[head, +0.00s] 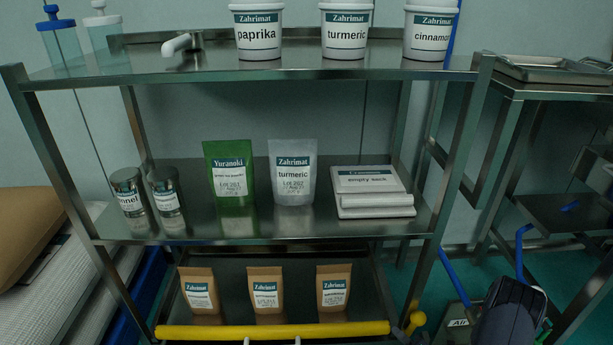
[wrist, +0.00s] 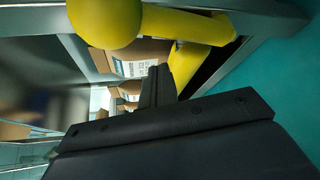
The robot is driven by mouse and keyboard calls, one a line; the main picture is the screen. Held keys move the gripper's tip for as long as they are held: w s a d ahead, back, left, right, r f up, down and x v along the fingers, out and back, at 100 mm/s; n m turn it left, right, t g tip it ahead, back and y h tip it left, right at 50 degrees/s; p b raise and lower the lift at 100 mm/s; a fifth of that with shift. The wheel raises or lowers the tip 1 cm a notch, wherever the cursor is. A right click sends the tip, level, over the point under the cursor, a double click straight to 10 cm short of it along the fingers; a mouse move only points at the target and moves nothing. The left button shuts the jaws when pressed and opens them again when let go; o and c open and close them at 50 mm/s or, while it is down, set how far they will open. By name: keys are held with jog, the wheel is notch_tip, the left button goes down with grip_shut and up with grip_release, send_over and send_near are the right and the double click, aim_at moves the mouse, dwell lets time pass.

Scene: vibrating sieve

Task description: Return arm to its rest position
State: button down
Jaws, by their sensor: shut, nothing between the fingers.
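My gripper (wrist: 157,78) shows in the wrist view as dark fingers held together, with nothing between them. Beyond its tips are a yellow bar with a round yellow knob (wrist: 103,20) and brown pouches (wrist: 120,62). The fingers appear close to the yellow bar; I cannot tell whether they touch it. In the head view, a dark rounded part at the lower right may be my arm, but the fingers cannot be made out there.
A steel shelf rack (head: 300,233) carries tubs, a green pouch (head: 229,172), a white turmeric pouch (head: 295,172) and tins. The yellow bar (head: 270,331) runs along its lower front. Another steel stand (head: 520,90) is at the right. Teal floor shows between them.

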jog(key=shift+s+a+f+n, duration=0.1)
jog(key=shift+a+f+n, duration=0.25)
jog(key=shift+a, duration=0.25)
